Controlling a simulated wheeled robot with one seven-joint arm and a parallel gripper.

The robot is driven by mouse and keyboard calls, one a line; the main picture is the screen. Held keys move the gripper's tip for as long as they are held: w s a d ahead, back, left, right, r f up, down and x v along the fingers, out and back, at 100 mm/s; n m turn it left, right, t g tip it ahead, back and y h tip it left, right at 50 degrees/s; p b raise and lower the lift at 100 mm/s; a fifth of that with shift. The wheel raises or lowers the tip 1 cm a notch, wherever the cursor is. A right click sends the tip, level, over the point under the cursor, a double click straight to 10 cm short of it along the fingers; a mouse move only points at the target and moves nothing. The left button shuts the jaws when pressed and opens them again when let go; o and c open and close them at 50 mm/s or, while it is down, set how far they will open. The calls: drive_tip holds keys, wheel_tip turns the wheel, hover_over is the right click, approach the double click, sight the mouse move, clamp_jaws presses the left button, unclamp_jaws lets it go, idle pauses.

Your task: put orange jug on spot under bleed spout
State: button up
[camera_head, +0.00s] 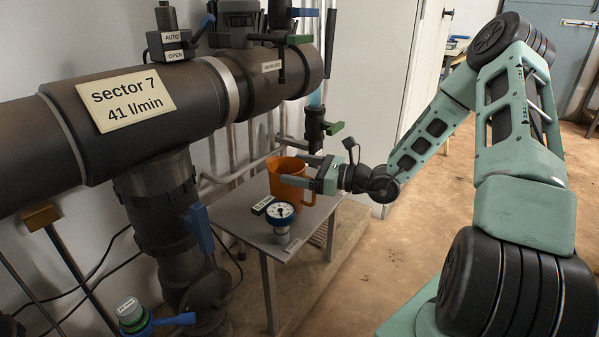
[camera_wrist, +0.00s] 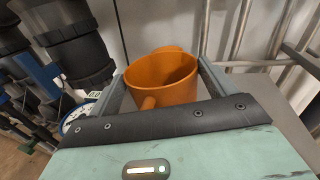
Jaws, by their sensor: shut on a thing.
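The orange jug (camera_head: 287,186) is over the small grey table in the head view. In the wrist view the jug (camera_wrist: 160,85) sits between the two fingers, its open top facing up. My gripper (camera_head: 292,170) is shut on the jug; its fingers also show on either side of it in the wrist view (camera_wrist: 163,84). A dark spout (camera_head: 314,124) with a green handle, likely the bleed spout, hangs above and slightly right of the jug. I cannot tell whether the jug touches the table. No marked spot is visible.
The large sector 7 pipe (camera_head: 150,105) runs at left. Pale pipes stand behind the table. Open floor lies to the right.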

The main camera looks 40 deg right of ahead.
drive_tip(key=shift+f, duration=0.1)
drive_tip(key=o, duration=1.2)
